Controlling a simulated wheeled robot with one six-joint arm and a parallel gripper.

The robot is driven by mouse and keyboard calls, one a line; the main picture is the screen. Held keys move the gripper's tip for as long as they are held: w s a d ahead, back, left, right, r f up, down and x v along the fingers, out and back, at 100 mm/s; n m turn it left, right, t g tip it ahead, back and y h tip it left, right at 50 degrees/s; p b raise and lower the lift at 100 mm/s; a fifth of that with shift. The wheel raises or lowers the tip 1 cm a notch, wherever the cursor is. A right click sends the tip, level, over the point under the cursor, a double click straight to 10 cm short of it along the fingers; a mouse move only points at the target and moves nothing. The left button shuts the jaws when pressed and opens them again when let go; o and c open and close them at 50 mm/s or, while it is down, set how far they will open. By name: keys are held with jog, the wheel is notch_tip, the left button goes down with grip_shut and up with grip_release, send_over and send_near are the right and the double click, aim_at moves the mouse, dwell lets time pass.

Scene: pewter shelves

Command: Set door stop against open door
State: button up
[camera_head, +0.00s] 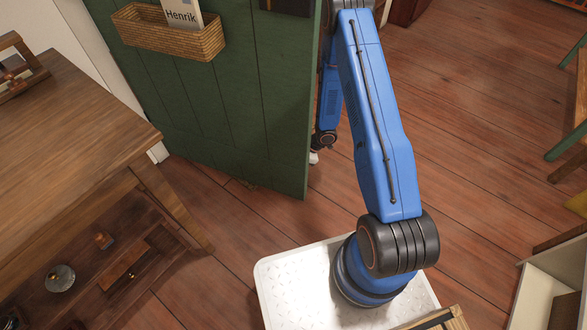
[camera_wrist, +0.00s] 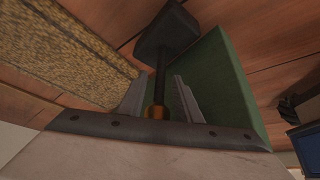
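The green door (camera_head: 225,100) stands open in the head view; its green panel (camera_wrist: 215,85) also shows right of the fingers in the wrist view. The likely door stop (camera_wrist: 168,36) is a dark block with a thin dark rod and a brass end. Its rod lies between the two fingers of my gripper (camera_wrist: 160,88), with a visible gap on each side. My gripper looks open around it. The block is close to the green panel; whether they touch is unclear. In the head view the door hides most of my gripper and the door stop.
A wicker basket (camera_head: 180,30) hangs on the door. A tan woven surface (camera_wrist: 65,50) lies left of the fingers in the wrist view. A wooden table (camera_head: 70,120) stands left. A pale shelf unit (camera_head: 540,295) is at lower right. Wooden floor (camera_head: 470,110) is clear right of my arm.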

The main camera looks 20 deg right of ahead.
jog(key=w+d+r+m+t+h, duration=0.2)
jog(key=d+r, duration=0.3)
jog(key=r, duration=0.8)
jog(key=w+d+r+m+t+h, duration=0.25)
jog(key=d+r, duration=0.25)
jog(key=r, duration=0.8)
jog(key=w+d+r+m+t+h, duration=0.1)
jog(key=d+r+m+h, duration=0.3)
jog(key=r, duration=0.9)
jog(key=s+r+m, duration=0.5)
jog(key=s+r, duration=1.4)
jog(key=s+a+r+m+y, duration=0.1)
jog(key=s+a, duration=0.3)
jog(key=s, duration=0.6)
jog(key=s+a+r+m+g+y, duration=0.1)
jog(key=s+a+r+m, duration=0.1)
jog(key=s, duration=0.7)
jog(key=shift+s+a+r, duration=0.3)
jog(key=shift+s+a, duration=0.1)
jog(key=shift+a, duration=0.5)
jog(key=shift+g+y, duration=0.25)
